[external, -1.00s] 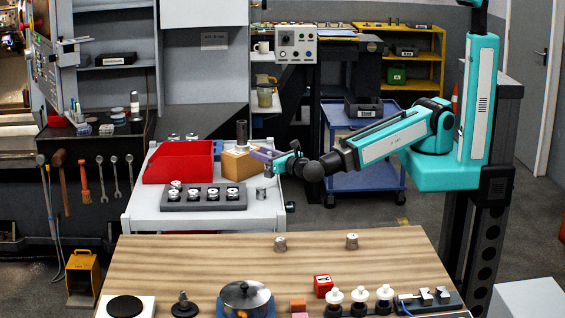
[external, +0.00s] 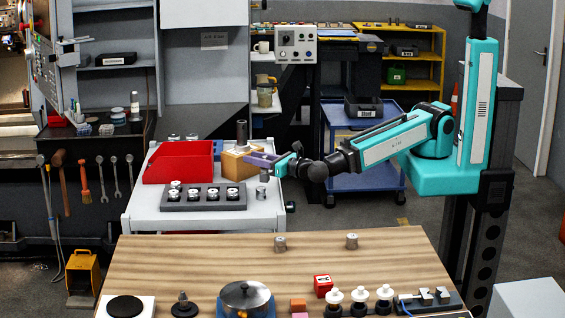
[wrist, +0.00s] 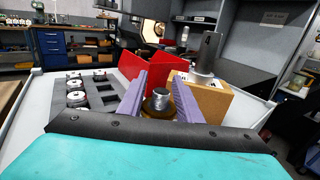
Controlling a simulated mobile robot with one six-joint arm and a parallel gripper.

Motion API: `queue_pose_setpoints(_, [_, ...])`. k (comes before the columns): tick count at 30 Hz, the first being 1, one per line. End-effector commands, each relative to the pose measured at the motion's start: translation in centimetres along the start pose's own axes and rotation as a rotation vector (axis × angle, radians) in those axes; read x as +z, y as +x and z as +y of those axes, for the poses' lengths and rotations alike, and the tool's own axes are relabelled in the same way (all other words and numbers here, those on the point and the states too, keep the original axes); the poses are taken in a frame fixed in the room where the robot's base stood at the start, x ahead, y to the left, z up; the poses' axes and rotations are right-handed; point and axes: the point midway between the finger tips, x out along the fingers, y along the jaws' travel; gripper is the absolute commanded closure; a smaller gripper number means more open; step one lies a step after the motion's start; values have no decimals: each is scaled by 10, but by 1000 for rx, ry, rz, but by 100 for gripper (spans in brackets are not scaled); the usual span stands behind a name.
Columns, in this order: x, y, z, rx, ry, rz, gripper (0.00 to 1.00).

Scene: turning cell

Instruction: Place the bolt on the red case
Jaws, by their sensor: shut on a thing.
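My gripper (external: 262,161) reaches left over the white cart, beside the cardboard box. In the wrist view its two purple fingers (wrist: 158,98) are closed on a round silver piece with a brown flange, which I take for the bolt (wrist: 160,96). In the external view the bolt (external: 264,177) is a small grey cylinder under the fingertips; its lower end is hard to make out. The red case (external: 178,163) is an open-topped bin on the cart, left of my gripper. It shows beyond the fingers in the wrist view (wrist: 135,65). The bolt is apart from it.
A cardboard box (external: 238,165) with a tall grey cylinder (external: 242,133) stands between the case and my gripper. A dark tray (external: 190,205) with several metal parts lies in front of the case. A small red box (external: 322,286) sits on the wooden bench.

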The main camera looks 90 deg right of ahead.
Motion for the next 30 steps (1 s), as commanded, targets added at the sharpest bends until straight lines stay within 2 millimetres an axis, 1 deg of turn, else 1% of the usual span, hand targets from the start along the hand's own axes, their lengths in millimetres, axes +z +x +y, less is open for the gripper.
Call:
queue_pose_setpoints(1, [0,-4,13,39,1,-4,100])
queue_pose_setpoints(3, [0,-9,29,93,1,-5,100])
queue_pose_setpoints(11, [4,-34,88,285,0,-9,100])
queue_pose_setpoints(17, [6,-62,133,445,-1,-9,100])
queue_pose_setpoints(23, [8,-101,182,627,0,-9,100])
queue_pose_setpoints(27, [10,-135,214,765,3,-6,100])
queue_pose_setpoints(29, [11,-151,227,824,6,-4,100])
queue_pose_setpoints(30, [12,-162,235,863,7,-3,100])
